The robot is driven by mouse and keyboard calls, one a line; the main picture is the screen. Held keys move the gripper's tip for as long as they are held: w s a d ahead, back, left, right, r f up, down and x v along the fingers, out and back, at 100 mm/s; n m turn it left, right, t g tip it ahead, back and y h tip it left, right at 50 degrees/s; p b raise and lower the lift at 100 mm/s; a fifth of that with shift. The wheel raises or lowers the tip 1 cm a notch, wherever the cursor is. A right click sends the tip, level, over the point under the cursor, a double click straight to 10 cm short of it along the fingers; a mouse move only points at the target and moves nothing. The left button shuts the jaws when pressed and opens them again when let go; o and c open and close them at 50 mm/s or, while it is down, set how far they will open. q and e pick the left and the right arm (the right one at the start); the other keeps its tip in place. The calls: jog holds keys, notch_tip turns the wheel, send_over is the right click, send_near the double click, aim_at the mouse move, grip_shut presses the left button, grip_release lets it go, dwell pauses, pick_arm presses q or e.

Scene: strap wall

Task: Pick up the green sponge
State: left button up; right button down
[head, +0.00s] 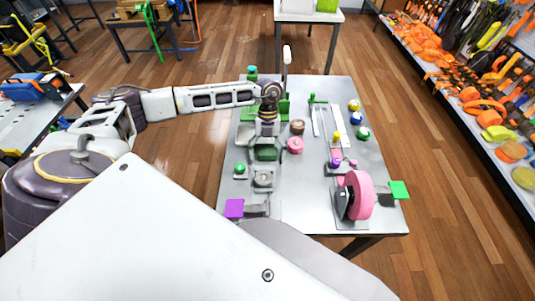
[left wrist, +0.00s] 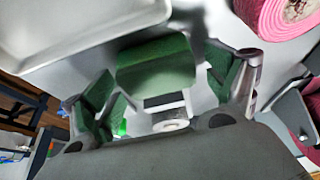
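The green sponge (left wrist: 155,62) is a dark green block lying in the left wrist view between and beyond my left gripper's fingers. My left gripper (left wrist: 160,88) is open, with one green-padded finger on each side of the sponge. A gap shows on both sides, so the fingers do not appear closed on it. In the head view my left gripper (head: 265,146) points down over the left part of the grey table, and a dark green patch that seems to be the sponge (head: 266,154) shows there. The gripper partly hides the area. My right gripper is not in view.
The grey table (head: 310,215) holds a pink donut-like ring (head: 295,145), a brown round thing (head: 297,127), a large pink roll (head: 358,195), a purple square (head: 234,208) and several coloured balls. A pale tray (left wrist: 80,35) lies close by in the left wrist view.

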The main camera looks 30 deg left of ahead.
aim_at(267, 153)
pick_arm(q)
jog(key=c, duration=0.6)
jog(key=shift+r+b, duration=0.4)
jog(key=shift+r, duration=4.65)
jog(key=shift+c, duration=0.2)
jog(key=shift+c, duration=1.2)
jog(key=shift+s, duration=0.1)
